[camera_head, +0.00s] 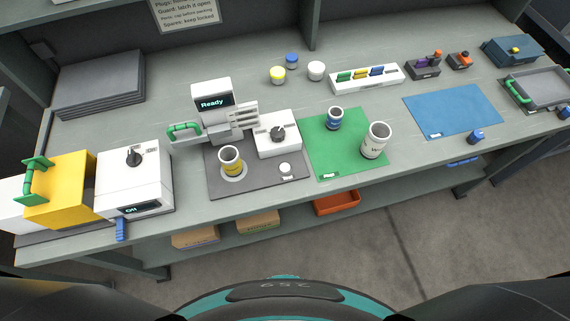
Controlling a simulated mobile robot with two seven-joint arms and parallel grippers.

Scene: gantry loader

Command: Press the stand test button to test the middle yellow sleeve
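A test stand with a dark grey base plate (255,188) stands mid-bench. Its white display unit (211,100) reads "Ready" and has a green handle (185,130) on its left. A white cylindrical sleeve with a yellow band (231,161) stands upright at the front left of the plate, on a pale ring. A small white round button (285,168) sits at the front right of the plate, in front of a white box with a black knob (278,136). Nothing touches the sleeve or button. Neither of my grippers shows; only dark arm parts appear at the bottom corners.
Left is a white and yellow machine (135,180) reading "Off". Right is a green mat (345,155) with a blue-banded sleeve (335,118) and a taller white cylinder (376,140), then a blue mat (452,112). Several small pots and a rack (366,80) stand behind.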

